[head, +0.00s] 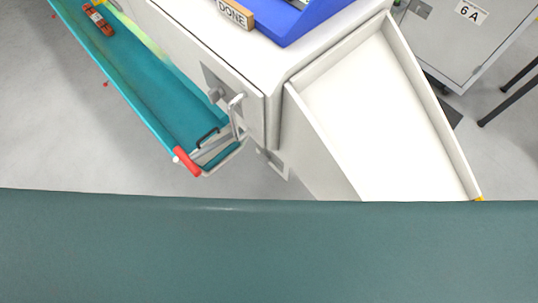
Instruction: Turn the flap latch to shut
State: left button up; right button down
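A grey latch fitting (215,85) with a small knob sits on the front of a white cabinet (185,45). A pale metal lever or handle (237,108) stands out beside it. I cannot tell for certain which of these is the flap latch or which way it is turned. A white shallow tray or open panel (375,110) with raised edges sticks out from the cabinet on the right. Neither of my grippers is in view.
A long teal tray (150,75) at left holds a red-orange item (97,20); a red grip (187,161) is at its near end. A blue bin (290,20) and DONE block (236,13) top the cabinet. A grey 6A cabinet (455,50) stands right. Dark teal fills the bottom.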

aim_at(264, 157)
jog(key=k+j+z, duration=0.25)
jog(key=z, duration=0.15)
jog(key=k+j+z, duration=0.3)
jog(key=z, duration=0.15)
